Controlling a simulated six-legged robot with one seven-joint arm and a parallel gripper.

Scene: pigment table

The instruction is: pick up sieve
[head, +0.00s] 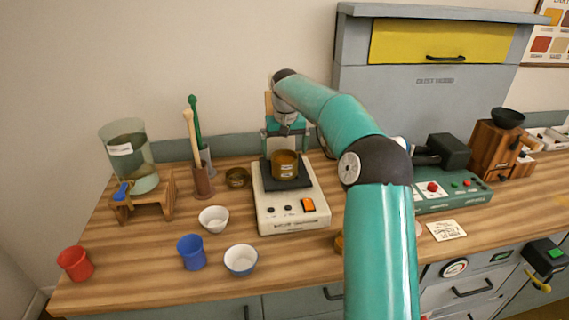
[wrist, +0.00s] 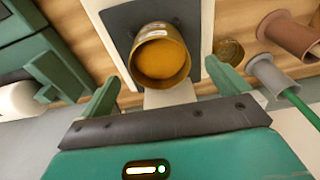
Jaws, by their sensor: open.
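The likely sieve is a round brass cup (head: 285,164) with a small label, on the black plate (head: 291,184) of a white machine. In the wrist view the cup (wrist: 160,58) shows its round opening, with orange-yellow inside. My gripper (head: 286,136) is behind the cup. In the wrist view the green fingers of my gripper (wrist: 163,88) are spread wide and empty. The cup lies ahead, roughly between their lines, with a visible gap to each. I cannot tell the exact distance to it.
The white machine (head: 289,219) has knobs and an orange switch. A small brass dish (head: 238,177) and pestle holders (head: 202,180) stand left of it. White bowls (head: 213,219), a blue cup (head: 192,252) and a red cup (head: 75,263) are in front left. A green control box (head: 450,192) is right.

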